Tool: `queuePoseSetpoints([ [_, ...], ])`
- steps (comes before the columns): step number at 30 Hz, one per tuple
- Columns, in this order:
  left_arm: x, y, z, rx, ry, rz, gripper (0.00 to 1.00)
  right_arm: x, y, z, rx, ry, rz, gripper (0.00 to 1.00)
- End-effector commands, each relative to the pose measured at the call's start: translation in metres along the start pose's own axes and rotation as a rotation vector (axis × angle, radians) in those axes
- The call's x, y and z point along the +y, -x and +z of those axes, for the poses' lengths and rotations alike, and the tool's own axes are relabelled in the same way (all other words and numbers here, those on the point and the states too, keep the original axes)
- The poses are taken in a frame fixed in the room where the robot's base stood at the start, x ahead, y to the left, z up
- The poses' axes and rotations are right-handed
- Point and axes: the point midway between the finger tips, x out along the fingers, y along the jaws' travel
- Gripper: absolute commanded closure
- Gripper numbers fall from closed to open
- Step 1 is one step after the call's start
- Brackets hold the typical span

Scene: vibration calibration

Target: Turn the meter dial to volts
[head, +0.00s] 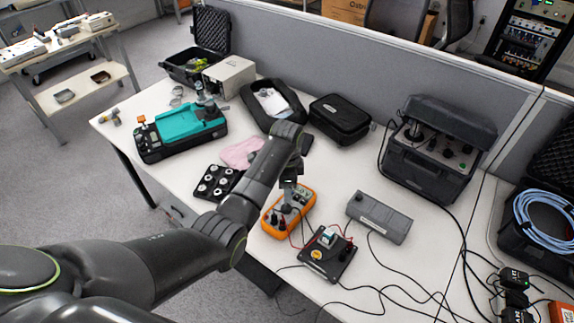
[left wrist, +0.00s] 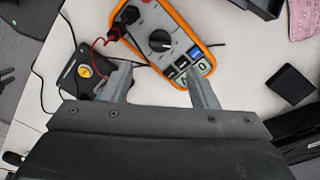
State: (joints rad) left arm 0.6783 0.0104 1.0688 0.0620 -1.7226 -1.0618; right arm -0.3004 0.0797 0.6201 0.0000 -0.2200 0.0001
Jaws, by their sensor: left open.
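The meter (head: 288,208) is an orange-edged handheld multimeter lying on the white table, in front of my left arm in the head view. In the left wrist view the meter (left wrist: 165,40) shows a grey face with a round black dial (left wrist: 160,40), buttons and plugged-in leads. The dial's setting is too small to read. My left gripper (left wrist: 161,88) is open and empty, its two fingers apart on either side of the meter's near end, with the dial beyond the fingertips. In the head view its fingers are mostly hidden by the arm. My right gripper is not in view.
A black board (head: 327,254) with red and black leads lies beside the meter. A grey box (head: 380,217) stands to the right, and cables run over the table's front right. A pink cloth (head: 241,153) and a black tray (head: 218,183) lie to the left.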

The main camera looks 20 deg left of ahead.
Motion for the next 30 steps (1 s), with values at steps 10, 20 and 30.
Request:
queuePoseSetpoints([
  [10,-0.001,0.068,-0.001,0.002,-0.001,-0.004,0.46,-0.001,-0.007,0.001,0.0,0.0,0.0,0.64],
  [20,-0.001,0.084,0.0,0.0,0.0,-0.001,0.46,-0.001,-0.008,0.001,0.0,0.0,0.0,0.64],
  [30,-0.001,0.084,0.0,0.0,-0.001,0.0,0.46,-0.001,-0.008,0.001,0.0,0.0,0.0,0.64],
])
